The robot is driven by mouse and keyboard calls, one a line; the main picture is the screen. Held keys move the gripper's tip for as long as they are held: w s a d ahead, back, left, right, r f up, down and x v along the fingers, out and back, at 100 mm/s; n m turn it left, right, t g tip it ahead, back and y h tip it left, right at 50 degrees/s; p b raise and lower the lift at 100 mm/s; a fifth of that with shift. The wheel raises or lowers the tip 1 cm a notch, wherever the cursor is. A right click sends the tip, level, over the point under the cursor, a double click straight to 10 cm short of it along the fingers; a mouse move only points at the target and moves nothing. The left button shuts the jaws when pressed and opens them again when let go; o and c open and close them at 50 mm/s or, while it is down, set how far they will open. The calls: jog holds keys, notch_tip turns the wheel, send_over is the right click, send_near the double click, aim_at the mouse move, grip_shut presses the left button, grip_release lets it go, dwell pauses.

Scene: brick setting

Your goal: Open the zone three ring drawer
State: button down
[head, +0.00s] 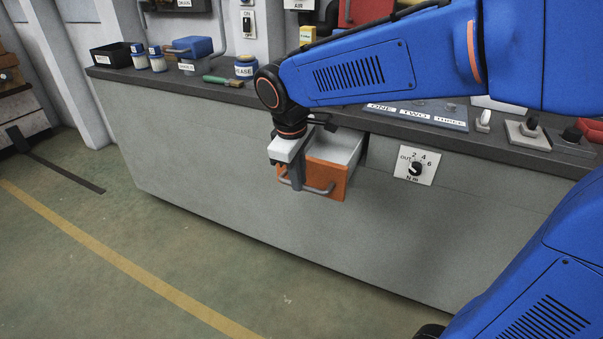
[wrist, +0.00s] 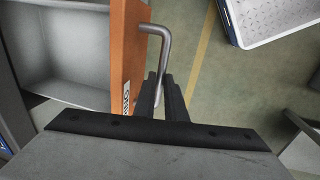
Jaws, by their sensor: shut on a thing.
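The drawer with an orange front (head: 335,178) stands pulled out from the grey bench. Its light grey inside shows behind the front and looks empty in the part I see. The wrist view also shows the orange front (wrist: 127,55), with a partly hidden label, and the bare drawer inside at left. A grey bar handle (wrist: 163,40) sticks out from the front. My gripper (wrist: 165,90) is shut on the handle, with dark fingers around the bar. In the head view my gripper (head: 297,180) covers the left part of the drawer front and handle.
The bench top (head: 230,92) carries a black bin (head: 112,56), a blue grease pot (head: 245,67) and a green-handled tool (head: 222,81). A torque dial plate (head: 415,166) is right of the drawer. The floor in front is clear.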

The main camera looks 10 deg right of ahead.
jog(key=c, duration=1.8)
grip_release()
jog(key=s+r, duration=0.1)
jog(key=r, duration=0.4)
jog(key=s+a+r, duration=0.1)
jog(key=r, duration=0.5)
jog(key=a+r, duration=0.1)
jog(key=r, duration=0.5)
jog(key=shift+s, duration=0.4)
jog(key=s+d+f+m+t, duration=0.1)
jog(key=s+d+f+m, duration=0.2)
jog(key=s+d+f, duration=0.2)
jog(key=s+d+f+m+t, duration=0.1)
jog(key=s+d+f+m, duration=0.3)
jog(key=s+d+f, duration=0.2)
jog(key=s+d+f+m+t+y, duration=0.1)
jog(key=s+d+f+m, duration=0.3)
jog(key=d+f, duration=0.4)
jog(key=shift+s+d+f, duration=0.25)
jog(key=shift+s+d, duration=0.5)
jog(key=shift+d, duration=0.05)
